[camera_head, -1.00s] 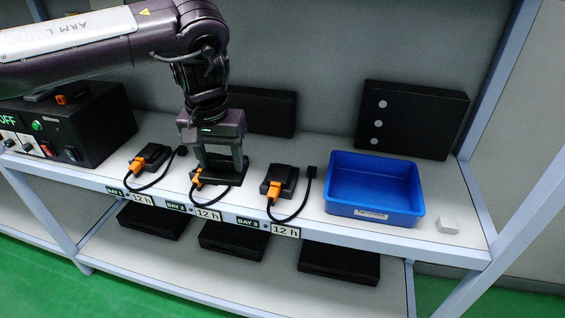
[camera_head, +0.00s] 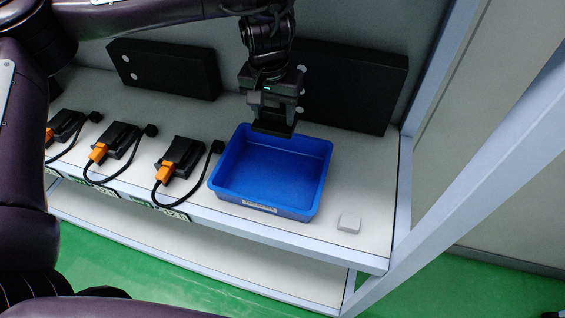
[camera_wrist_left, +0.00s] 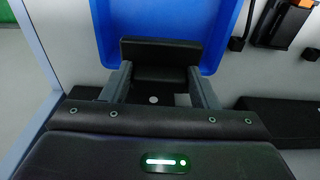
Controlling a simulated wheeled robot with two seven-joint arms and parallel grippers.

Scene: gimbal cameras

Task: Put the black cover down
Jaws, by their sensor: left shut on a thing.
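The black cover (camera_head: 272,128) is a small dark piece held in my left gripper (camera_head: 273,118). The gripper is shut on it above the far rim of the blue tray (camera_head: 225,178). In the left wrist view the cover (camera_wrist_left: 160,55) sits between the two fingers (camera_wrist_left: 160,85), with the blue tray (camera_wrist_left: 222,35) beyond and beneath it. The cover looks clear of the tray floor, but whether it touches the rim is hard to tell. My right gripper is not in view.
Black devices with orange plugs (camera_head: 165,174) and cables stand left of the tray. Two black panels (camera_head: 165,70) (camera_head: 352,88) lean at the back, the right one close behind the gripper. A small white block (camera_head: 349,223) lies right of the tray. The tray looks empty.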

